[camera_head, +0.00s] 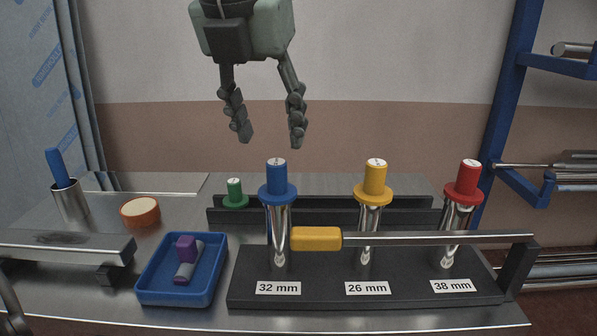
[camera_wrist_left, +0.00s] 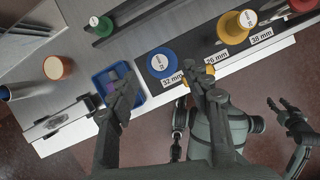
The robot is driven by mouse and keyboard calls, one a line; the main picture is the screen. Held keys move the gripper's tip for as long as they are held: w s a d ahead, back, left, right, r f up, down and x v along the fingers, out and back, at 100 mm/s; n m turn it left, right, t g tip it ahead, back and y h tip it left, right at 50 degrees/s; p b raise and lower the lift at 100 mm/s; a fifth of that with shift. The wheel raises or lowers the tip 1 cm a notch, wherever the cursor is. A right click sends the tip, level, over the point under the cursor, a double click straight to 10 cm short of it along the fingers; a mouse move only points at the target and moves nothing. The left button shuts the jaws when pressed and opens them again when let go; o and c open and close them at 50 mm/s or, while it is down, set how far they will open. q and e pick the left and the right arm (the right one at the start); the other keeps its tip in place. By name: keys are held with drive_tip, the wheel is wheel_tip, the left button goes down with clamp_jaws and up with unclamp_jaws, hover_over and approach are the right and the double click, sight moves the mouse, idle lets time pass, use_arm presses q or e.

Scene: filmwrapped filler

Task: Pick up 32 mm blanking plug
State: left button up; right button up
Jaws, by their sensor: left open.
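The 32 mm blanking plug is blue with a flange (camera_head: 277,186). It sits upright on a shiny metal tube over the "32 mm" label, at the left end of the black stand (camera_head: 320,285). In the left wrist view the blue plug (camera_wrist_left: 162,62) shows from above, between and just beyond the fingers. My left gripper (camera_head: 271,141) is open and empty, pointing down above the blue plug and apart from it. Parts of my own body and other arm show at the lower right of the wrist view; the right gripper's jaw state is unclear.
A yellow plug (camera_head: 375,182) and a red plug (camera_head: 467,183) stand to the right. A bar with a yellow grip (camera_head: 316,238) crosses in front of the tubes. A green plug (camera_head: 234,192) is behind left. A blue tray (camera_head: 153,292) holds a purple-topped item.

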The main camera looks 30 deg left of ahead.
sight(276, 162)
use_arm(q)
drive_tip(key=x, duration=0.7)
drive_tip(key=shift+f, duration=0.2)
clamp_jaws()
